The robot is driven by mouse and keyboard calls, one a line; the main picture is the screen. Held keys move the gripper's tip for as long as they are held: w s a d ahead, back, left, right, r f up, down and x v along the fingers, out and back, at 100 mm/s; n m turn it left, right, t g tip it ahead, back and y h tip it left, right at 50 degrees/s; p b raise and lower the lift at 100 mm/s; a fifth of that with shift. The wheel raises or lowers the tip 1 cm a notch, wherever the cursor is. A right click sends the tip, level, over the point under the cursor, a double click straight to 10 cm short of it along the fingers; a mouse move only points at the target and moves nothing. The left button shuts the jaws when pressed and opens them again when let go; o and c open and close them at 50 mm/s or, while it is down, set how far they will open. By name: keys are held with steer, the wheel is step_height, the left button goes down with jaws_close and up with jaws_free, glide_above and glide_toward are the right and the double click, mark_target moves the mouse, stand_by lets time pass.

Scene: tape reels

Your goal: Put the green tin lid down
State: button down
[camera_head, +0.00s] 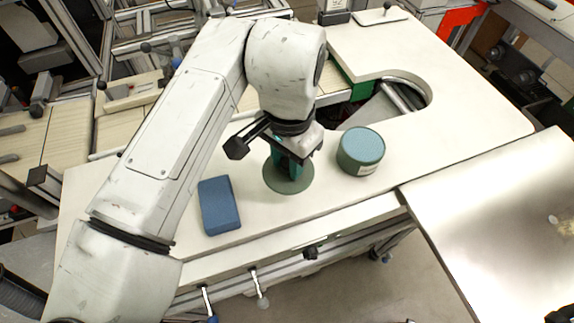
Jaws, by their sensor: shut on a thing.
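The green tin lid (289,184) is a flat dark green disc seen below my gripper, over the white tabletop. My gripper (288,168) points down at it, with its fingers near the middle of the disc, and is shut on it. The fingertips and the exact grip are partly hidden by the gripper body. I cannot tell whether the lid touches the tabletop or is just above it.
A round blue-green tin (361,152) stands to the right of the lid. A blue block (219,206) lies to the left. The white table (450,120) has a curved cutout at the back right. A metal surface (500,230) adjoins at right.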

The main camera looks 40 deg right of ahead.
mark_target(287, 173)
steer(key=shift+w+f, duration=0.15)
steer(key=shift+f, duration=1.55)
steer(key=shift+f, duration=0.6)
steer(key=c, duration=0.8)
jaws_free()
steer(key=shift+r, duration=0.1)
step_height(287, 173, up, 13)
steer(key=shift+r, duration=0.1)
